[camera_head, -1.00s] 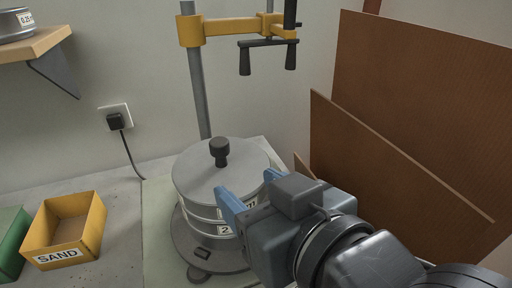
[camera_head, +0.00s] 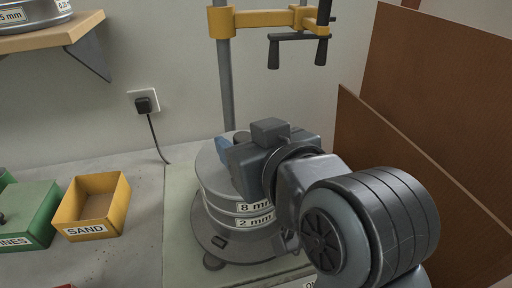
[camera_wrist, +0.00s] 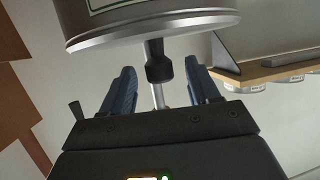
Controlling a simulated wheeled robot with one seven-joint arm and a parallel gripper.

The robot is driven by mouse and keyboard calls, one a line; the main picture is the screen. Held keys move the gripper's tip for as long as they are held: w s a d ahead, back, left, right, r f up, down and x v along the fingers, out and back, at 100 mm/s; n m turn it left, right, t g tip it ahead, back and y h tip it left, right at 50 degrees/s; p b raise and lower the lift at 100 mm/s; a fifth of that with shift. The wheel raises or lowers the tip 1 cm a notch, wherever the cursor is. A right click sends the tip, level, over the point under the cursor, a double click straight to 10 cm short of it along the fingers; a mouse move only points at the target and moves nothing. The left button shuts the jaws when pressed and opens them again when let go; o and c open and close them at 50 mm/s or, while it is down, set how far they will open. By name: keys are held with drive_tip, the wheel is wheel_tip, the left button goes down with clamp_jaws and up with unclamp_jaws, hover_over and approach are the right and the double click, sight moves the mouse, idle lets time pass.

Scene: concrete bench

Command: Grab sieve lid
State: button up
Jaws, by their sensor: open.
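The sieve lid (camera_head: 210,172) is a grey metal disc on top of the sieve stack (camera_head: 248,222), whose labels read 8 mm and 2 mm. In the head view my gripper (camera_head: 228,146) is over the lid and hides much of it, including most of its knob. In the wrist view the lid (camera_wrist: 205,24) is at the top, tilted in the picture, with its black knob (camera_wrist: 158,68) pointing down between the two blue fingers. My gripper (camera_wrist: 160,80) is open, with visible gaps on both sides of the knob.
A yellow clamp (camera_head: 265,20) on a grey post (camera_head: 226,85) stands behind the stack. Brown boards (camera_head: 440,80) lean at the right. A yellow SAND bin (camera_head: 92,208) and a green bin (camera_head: 32,215) sit left, below a wooden shelf (camera_head: 50,35).

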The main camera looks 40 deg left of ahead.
drive_tip(key=shift+c, duration=0.4)
clamp_jaws()
drive_tip(key=shift+r, duration=0.1)
